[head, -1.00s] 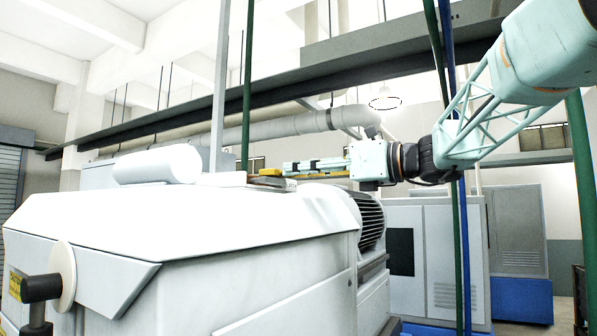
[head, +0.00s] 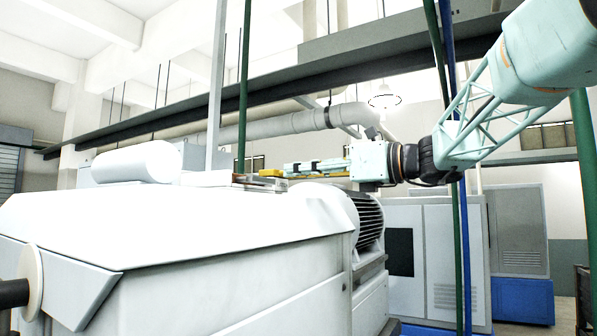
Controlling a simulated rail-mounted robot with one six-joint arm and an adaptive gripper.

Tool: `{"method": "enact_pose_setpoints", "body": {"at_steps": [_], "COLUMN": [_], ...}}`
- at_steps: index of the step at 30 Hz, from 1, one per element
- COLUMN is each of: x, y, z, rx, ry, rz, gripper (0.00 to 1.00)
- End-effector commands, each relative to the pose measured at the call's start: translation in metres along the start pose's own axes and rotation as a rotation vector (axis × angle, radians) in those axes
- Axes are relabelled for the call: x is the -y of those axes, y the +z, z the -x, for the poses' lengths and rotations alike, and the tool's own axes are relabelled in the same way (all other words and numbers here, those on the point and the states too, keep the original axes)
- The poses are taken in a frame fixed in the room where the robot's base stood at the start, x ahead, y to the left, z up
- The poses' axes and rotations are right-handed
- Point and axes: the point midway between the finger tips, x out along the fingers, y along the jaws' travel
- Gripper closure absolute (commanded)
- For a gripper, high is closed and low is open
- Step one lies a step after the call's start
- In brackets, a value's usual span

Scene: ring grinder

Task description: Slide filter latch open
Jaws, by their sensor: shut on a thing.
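My gripper (head: 268,173) reaches in from the right with yellow-tipped fingers, low over the top of the white machine (head: 180,225). A small, flat, dark and metallic piece (head: 262,184), which looks like part of the filter latch, lies at the fingertips near the machine's back edge. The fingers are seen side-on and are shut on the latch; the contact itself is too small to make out. A white cylinder (head: 137,162), perhaps the filter housing, lies on the machine top left of my gripper.
A ribbed grey motor (head: 368,222) sits at the machine's right end. Green pipes (head: 244,90) and a blue pipe (head: 457,200) stand upright near my arm. Grey cabinets (head: 430,250) stand behind.

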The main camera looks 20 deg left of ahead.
Motion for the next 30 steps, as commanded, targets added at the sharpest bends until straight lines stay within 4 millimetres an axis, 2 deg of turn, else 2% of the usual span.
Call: {"method": "enact_pose_setpoints", "body": {"at_steps": [9, 10, 14, 30], "x": [0.0033, 0.0034, 0.0031, 0.0022], "y": [0.0017, 0.0018, 0.0015, 0.0012], "z": [0.001, 0.001, 0.0009, 0.0068], "rx": [0.003, 0.003, 0.002, 0.001], "ry": [-0.007, -0.007, -0.006, -0.005], "rz": [0.001, 0.001, 0.0, 0.001], "gripper": [1.0, 0.81, 0.69, 0.69]}}
